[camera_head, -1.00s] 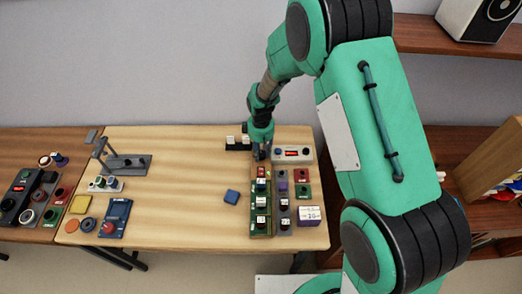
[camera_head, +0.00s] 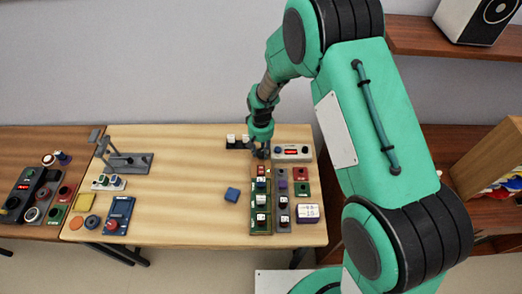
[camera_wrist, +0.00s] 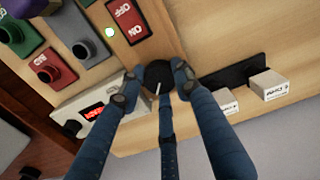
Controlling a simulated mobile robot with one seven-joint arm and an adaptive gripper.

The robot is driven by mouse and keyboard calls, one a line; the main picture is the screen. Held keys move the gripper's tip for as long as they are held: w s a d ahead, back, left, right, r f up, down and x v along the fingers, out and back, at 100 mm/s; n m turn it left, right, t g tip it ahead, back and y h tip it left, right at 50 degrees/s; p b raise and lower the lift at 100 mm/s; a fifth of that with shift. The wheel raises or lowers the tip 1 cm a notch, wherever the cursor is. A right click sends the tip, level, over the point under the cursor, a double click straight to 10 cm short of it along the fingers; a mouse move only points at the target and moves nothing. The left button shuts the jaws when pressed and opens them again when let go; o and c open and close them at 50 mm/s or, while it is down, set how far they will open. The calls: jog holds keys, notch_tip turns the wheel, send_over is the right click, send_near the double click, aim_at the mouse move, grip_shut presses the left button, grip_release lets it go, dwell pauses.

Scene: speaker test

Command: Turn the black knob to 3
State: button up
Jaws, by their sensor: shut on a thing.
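The pointer slants toward the lower part of that picture. The number marks around the knob cannot be made out. In the head view my gripper (camera_head: 261,152) is at the back of the table, and its fingers and arm hide the knob.
A red switch (camera_wrist: 128,20) and a grey box with a red display (camera_wrist: 93,112) are near the knob. Several button panels (camera_head: 261,207) stand in front. The table's middle (camera_head: 185,195) is mostly clear.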

aim_at(261, 152)
dwell(0.4)
jog(key=o, duration=0.9)
jog(key=shift+c, duration=0.2)
notch_tip(261, 152, up, 12)
dwell(0.5)
